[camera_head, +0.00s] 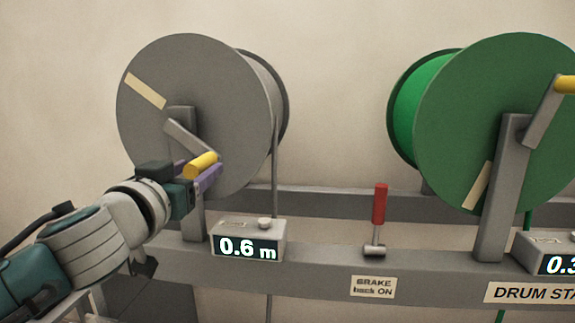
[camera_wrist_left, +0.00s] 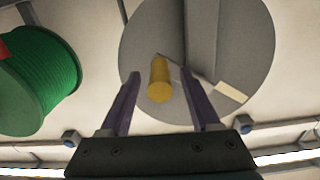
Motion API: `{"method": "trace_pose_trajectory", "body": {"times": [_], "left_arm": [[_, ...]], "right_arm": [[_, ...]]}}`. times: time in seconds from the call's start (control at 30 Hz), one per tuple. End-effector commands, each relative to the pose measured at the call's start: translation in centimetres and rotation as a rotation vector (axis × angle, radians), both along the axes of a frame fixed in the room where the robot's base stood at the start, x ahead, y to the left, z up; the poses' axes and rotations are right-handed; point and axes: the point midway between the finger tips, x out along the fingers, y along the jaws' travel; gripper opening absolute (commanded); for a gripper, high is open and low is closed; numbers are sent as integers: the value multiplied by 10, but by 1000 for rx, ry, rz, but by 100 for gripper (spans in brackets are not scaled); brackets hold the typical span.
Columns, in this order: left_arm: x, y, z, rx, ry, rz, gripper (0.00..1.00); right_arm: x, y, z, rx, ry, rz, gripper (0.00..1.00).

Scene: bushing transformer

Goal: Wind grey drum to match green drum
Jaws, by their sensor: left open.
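The grey drum (camera_head: 215,115) stands at the left in the head view, with a cream strip at its upper left. Its crank ends in a yellow handle (camera_head: 201,165), at the lower right of the hub. The grey drum's meter (camera_head: 248,241) reads 0.6 m. The green drum (camera_head: 505,120) stands at the right; its meter (camera_head: 555,256) is cut off and shows 0.3. My left gripper (camera_head: 205,175) is open with its purple fingers around the yellow handle. In the left wrist view the handle (camera_wrist_left: 159,80) lies between the spread fingers, with gaps on both sides.
A red-handled brake lever (camera_head: 380,210) stands upright on the grey frame between the drums, above a label reading "BRAKE back ON" (camera_head: 373,287). The green drum's crank has a yellow handle (camera_head: 565,85) at the right edge. Grey posts hold both drums.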

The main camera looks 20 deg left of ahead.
Motion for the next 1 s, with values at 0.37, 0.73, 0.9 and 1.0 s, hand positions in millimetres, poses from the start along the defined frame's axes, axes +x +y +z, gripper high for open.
{"method": "trace_pose_trajectory", "body": {"times": [0.37, 0.73, 0.9, 1.0], "left_arm": [[2, 1, 0, 0, 0, 0, 56], [2, 1, 0, 0, 1, 0, 15], [2, 0, 0, 0, 0, 0, 0], [2, 0, 0, 0, 0, -1, 0]], "right_arm": [[1, -1, 1, -2, -4, 0, 50], [2, -2, 1, -7, -5, 3, 50], [2, -2, 1, -7, -5, 3, 50], [2, -2, 1, -7, -5, 3, 50]]}}
